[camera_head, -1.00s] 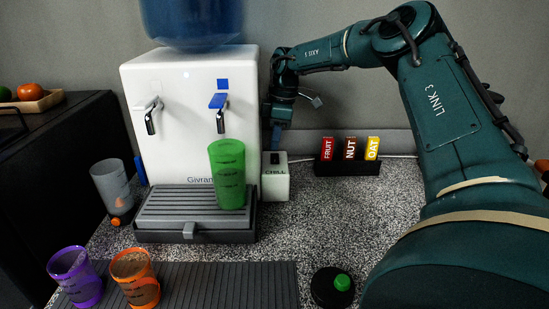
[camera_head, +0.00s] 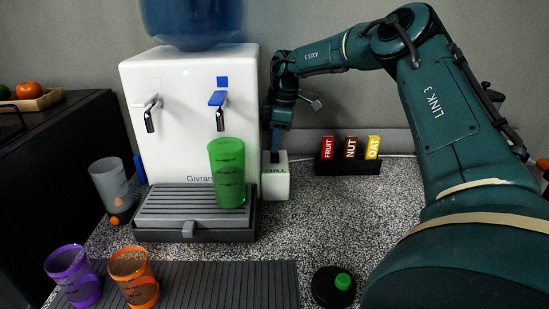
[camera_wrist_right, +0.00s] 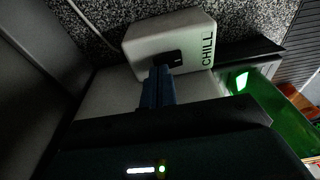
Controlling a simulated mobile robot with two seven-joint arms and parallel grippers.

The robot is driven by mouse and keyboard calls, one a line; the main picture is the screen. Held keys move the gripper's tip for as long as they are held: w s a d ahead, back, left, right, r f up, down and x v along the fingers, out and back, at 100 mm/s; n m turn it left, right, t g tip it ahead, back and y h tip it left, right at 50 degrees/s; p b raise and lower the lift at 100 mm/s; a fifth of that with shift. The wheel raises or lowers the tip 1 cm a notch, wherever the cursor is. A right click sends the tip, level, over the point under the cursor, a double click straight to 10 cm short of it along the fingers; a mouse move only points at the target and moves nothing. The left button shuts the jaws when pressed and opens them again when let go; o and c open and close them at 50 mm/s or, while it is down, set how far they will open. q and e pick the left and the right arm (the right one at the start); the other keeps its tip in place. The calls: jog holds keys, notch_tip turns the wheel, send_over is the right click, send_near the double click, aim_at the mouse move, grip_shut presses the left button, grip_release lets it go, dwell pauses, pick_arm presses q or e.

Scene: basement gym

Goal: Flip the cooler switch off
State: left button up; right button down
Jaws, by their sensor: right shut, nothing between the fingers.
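The white water cooler (camera_head: 255,120) stands against the wall with a blue bottle on top. To its right is a small white box marked CHILL (camera_head: 275,184), also seen in the wrist view (camera_wrist_right: 150,38). A black rocker switch (camera_wrist_right: 174,59) is set in the box's top. My right gripper (camera_head: 276,153) points down over the box, shut and empty. Its blue fingertips (camera_wrist_right: 157,75) are right at the switch, seemingly touching it or nearly so. The fingers hide much of the switch in the head view. My left gripper is not in view.
A green cup (camera_head: 228,172) stands on the drip tray (camera_head: 160,211). A rack of FRUIT, NUT and OAT packets (camera_head: 348,168) is right of the box. Grey (camera_head: 109,186), purple (camera_head: 72,276) and orange (camera_head: 134,278) cups are at left. A black round item (camera_head: 331,289) lies in front.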

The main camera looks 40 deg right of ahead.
jog(key=shift+f+b, duration=0.3)
jog(key=shift+f, duration=0.15)
jog(key=shift+r, duration=0.15)
jog(key=shift+r+p, duration=2.25)
jog(key=shift+r, duration=1.2)
jog(key=shift+f, duration=0.1)
